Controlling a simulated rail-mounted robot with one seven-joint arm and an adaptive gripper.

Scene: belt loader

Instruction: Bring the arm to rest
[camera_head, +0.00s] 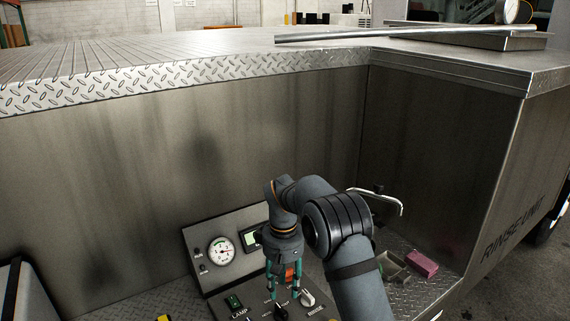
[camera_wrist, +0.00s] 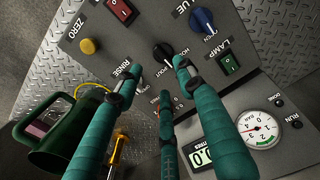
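My gripper (camera_head: 284,290) hangs pointing down over the sloped grey control panel (camera_head: 210,277). Its teal fingers stand apart in the wrist view (camera_wrist: 158,82), with nothing held between them. The fingertips are close to the panel's knobs; whether any touches is unclear. A black knob (camera_wrist: 162,52) shows between the tips, and a blue-topped knob (camera_wrist: 203,20) lies above it. The fingers partly cover the "RINSE" label area. My arm is bent, coming in from the lower right in the head view.
The panel carries a gauge (camera_head: 222,251), a green lamp switch (camera_wrist: 229,64), a red switch (camera_wrist: 122,10) and a yellow button (camera_wrist: 88,46). A pink block (camera_head: 422,263) lies right of my arm. A green container (camera_wrist: 40,135) stands beside the panel. Metal walls enclose the recess.

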